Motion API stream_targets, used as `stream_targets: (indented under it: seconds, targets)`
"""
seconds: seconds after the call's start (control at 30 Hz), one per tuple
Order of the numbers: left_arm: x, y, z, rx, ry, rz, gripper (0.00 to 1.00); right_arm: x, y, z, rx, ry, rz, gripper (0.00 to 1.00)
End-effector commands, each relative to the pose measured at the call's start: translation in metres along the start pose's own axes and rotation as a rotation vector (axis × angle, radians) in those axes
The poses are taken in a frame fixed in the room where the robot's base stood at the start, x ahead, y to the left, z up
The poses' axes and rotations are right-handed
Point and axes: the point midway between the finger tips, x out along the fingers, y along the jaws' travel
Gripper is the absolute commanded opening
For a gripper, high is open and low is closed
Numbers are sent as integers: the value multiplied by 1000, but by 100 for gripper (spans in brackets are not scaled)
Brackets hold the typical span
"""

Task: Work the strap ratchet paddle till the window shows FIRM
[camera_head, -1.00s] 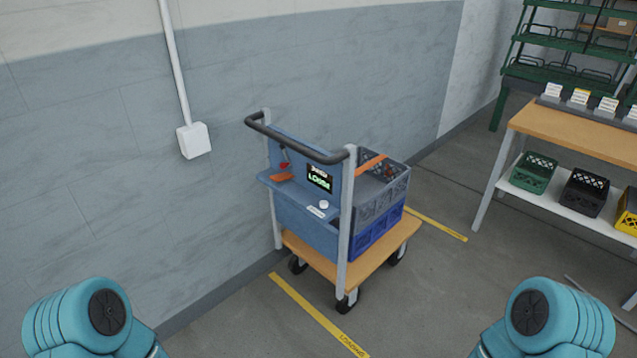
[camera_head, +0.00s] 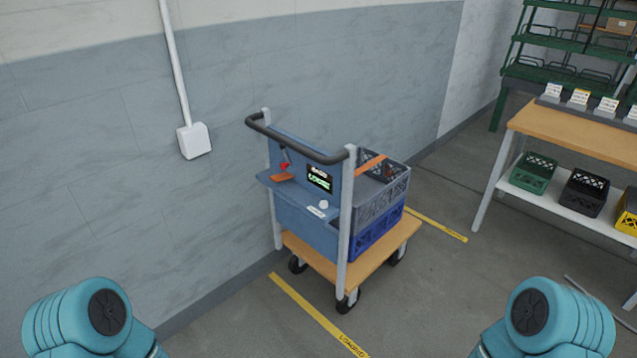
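A cart with a wooden deck (camera_head: 376,264) stands by the wall, with a blue panel (camera_head: 310,232) under its dark handle (camera_head: 300,142). On the panel is a small dark window (camera_head: 320,179) with green text, too small to read surely. Left of it is an orange paddle (camera_head: 283,177) with a red part (camera_head: 284,166) above it. A white knob (camera_head: 323,204) sits below the window. An orange strap (camera_head: 371,164) crosses the grey crate (camera_head: 384,199), which stands on a blue crate (camera_head: 375,239). Only my teal arm parts show at the bottom corners; neither gripper is in view.
A wooden table (camera_head: 570,145) stands at the right, with a green crate (camera_head: 534,173), a black crate (camera_head: 584,192) and a yellow crate (camera_head: 628,212) on its lower shelf. A white wall box (camera_head: 194,140) is at the left. Floor in front of the cart is clear, with yellow tape (camera_head: 315,312).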

Motion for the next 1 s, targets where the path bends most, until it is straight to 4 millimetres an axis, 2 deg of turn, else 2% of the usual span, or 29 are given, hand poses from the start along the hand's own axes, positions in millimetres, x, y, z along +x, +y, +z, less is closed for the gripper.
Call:
stream_targets:
  seconds: [0.83,0.93,0.97,1.0]
  targets:
    - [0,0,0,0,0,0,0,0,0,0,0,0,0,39]
    - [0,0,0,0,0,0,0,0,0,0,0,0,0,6]
    - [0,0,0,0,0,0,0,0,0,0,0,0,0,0]
    - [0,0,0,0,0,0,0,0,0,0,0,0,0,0]
